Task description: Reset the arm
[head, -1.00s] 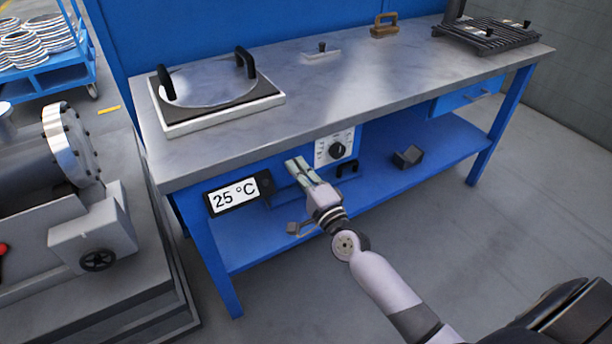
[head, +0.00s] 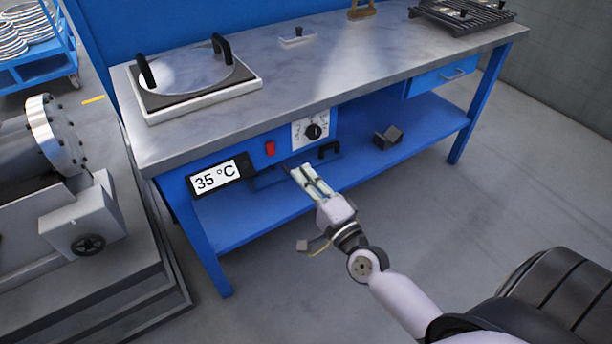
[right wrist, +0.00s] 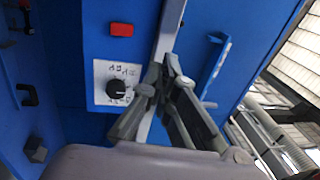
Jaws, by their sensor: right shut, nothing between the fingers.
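My right gripper (head: 309,178) is in front of the blue workbench, below the edge of its top. Its fingers are together and hold nothing. In the right wrist view the gripper (right wrist: 168,72) points at the bench front, with the red switch (right wrist: 122,30) and the dial (right wrist: 119,89) to the left of its fingers. In the head view the red switch (head: 270,148) and the dial (head: 313,131) are just above the fingertips, apart from them. The display (head: 217,177) reads 35 °C. My left gripper is not in view.
The bench top (head: 300,85) carries a round plate (head: 190,82) with black handles and a dark grate (head: 465,15). A grey block (head: 387,137) lies on the lower shelf. A grey machine (head: 75,200) stands at the left. The floor at the right is clear.

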